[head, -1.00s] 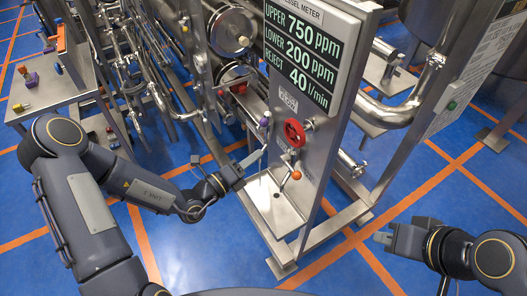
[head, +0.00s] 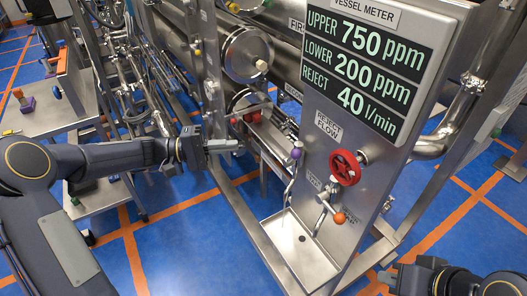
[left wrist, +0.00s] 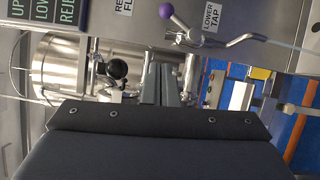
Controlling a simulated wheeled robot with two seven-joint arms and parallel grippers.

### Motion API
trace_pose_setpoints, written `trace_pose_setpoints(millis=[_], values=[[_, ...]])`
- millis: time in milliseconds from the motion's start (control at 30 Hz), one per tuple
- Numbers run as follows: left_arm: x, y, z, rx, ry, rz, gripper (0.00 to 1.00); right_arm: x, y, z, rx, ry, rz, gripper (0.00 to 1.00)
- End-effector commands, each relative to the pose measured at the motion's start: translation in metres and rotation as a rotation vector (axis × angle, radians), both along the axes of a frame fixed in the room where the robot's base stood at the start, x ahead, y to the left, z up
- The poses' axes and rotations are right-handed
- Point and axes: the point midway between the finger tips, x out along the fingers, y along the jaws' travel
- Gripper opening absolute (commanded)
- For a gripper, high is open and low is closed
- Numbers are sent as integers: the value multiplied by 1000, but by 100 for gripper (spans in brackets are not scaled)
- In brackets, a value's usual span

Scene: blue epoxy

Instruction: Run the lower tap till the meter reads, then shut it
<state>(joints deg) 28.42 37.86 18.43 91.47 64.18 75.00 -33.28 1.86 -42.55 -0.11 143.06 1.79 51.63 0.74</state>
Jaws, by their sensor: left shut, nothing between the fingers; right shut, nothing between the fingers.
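The meter board (head: 367,70) reads upper 750 ppm, lower 200 ppm, reject 40 l/min. The purple-knobbed tap (head: 296,154) is on the steel panel above the drip tray (head: 270,222). In the left wrist view its purple knob (left wrist: 165,8) is next to a "LOWER TAP" label (left wrist: 210,18). A thin pale line (left wrist: 292,46), like running liquid, leaves its spout. The orange-knobbed tap (head: 339,218) is to the right. My left gripper (head: 232,144) is shut and empty, left of the purple knob and apart from it. My right gripper (head: 384,277) is shut and empty at lower right.
A red handwheel (head: 346,167) sticks out of the panel above the orange-knobbed tap. A steel frame and pipes stand behind my left gripper. A side table (head: 40,112) with small coloured items stands at far left. Blue floor (head: 185,225) is clear in front.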

Motion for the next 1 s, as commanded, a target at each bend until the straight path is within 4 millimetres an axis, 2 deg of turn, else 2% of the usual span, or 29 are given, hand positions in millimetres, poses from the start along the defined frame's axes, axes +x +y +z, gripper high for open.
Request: trace_pose_setpoints(millis=[133,233,633,800,1000], values=[[3,-2,1,48,-95,-15,0,0,0,-1,0,-1,0,0],[4,-15,2,47,-92,-16,0,0,0,3,0,-1,0,0],[17,-97,2,44,-86,-17,0,0,0,23,0,-1,0,0],[3,-117,2,44,-85,-14,0,0,0,30,0,-1,0,0],[-5,-127,1,44,-86,-12,0,0,0,32,0,-1,0,0]])
